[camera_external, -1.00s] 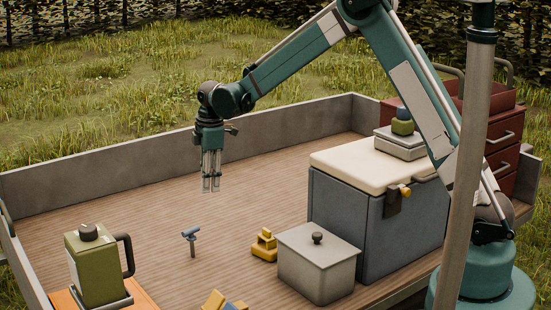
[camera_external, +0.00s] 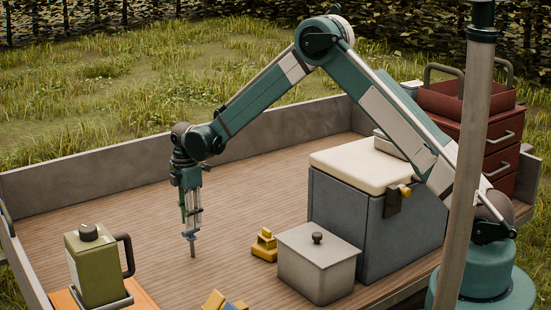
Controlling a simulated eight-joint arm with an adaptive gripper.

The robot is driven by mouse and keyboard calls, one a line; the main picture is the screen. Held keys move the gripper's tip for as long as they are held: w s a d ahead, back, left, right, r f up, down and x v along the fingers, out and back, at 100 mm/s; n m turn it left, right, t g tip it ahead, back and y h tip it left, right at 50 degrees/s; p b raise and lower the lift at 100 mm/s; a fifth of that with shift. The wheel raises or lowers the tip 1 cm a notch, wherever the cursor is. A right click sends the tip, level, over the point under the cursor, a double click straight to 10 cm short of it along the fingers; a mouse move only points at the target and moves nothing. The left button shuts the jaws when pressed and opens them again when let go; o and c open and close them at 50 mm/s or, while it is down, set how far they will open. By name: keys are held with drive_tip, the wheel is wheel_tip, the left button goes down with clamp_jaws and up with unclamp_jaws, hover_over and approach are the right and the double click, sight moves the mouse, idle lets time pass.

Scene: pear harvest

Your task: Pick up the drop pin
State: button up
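The drop pin (camera_external: 193,250) is a small pin with a blue crossbar head and a thin grey shaft. It stands upright on the wooden truck-bed floor, left of the middle. My gripper (camera_external: 190,231) points straight down over it, with its fingertips at the height of the blue head. The fingers overlap the head in this view, so part of the head is hidden. I cannot tell whether the fingers touch the pin or are closed on it.
A yellow block piece (camera_external: 264,246) and a grey lidded box (camera_external: 316,272) stand to the right. Behind them is a large cooler (camera_external: 345,225) with a cream lid. A green jug (camera_external: 97,265) stands at the left front. Low grey walls (camera_external: 100,165) edge the bed.

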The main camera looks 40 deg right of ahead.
sight(191, 235)
drive_tip(key=shift+f, duration=0.1)
drive_tip(key=shift+f+b, duration=0.45)
drive_tip(key=shift+f, duration=2.85)
drive_tip(key=shift+d+f+b, duration=0.1)
drive_tip(key=shift+f+b, duration=0.4)
drive_tip(key=shift+f, duration=2.1)
drive_tip(key=c, duration=0.7)
clamp_jaws()
